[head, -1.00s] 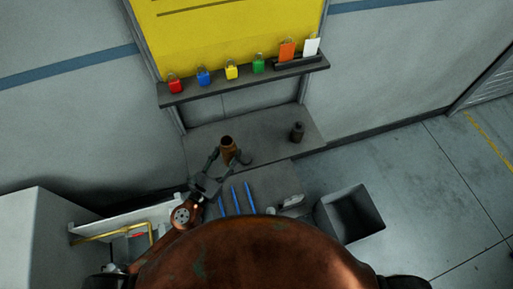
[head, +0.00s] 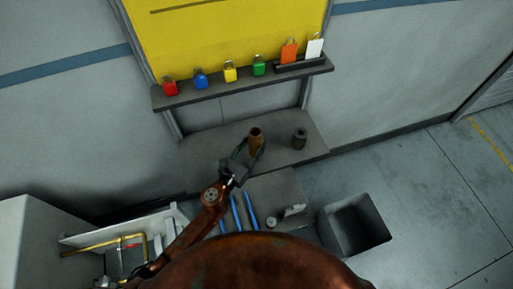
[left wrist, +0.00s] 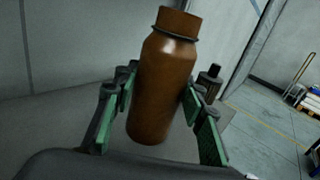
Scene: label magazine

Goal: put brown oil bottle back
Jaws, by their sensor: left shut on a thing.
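The brown oil bottle (head: 256,139) is in my left gripper (head: 248,152), above or at the grey ledge under the yellow board. In the left wrist view the brown bottle (left wrist: 163,85) stands nearly upright, slightly tilted, between the two green-padded fingers of the left gripper (left wrist: 160,105). The fingers are shut on its body. Whether its base touches the ledge I cannot tell. A dark bottle (head: 300,138) stands on the ledge to the right, apart from the gripper. It also shows in the left wrist view (left wrist: 209,86). My right gripper is not in view.
The grey ledge (head: 205,150) has bare room left of the brown bottle. Above it a shelf (head: 215,93) holds several coloured padlocks and two tags. Blue pens (head: 243,208) lie on the nearer surface. An open grey bin (head: 355,225) stands at the right.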

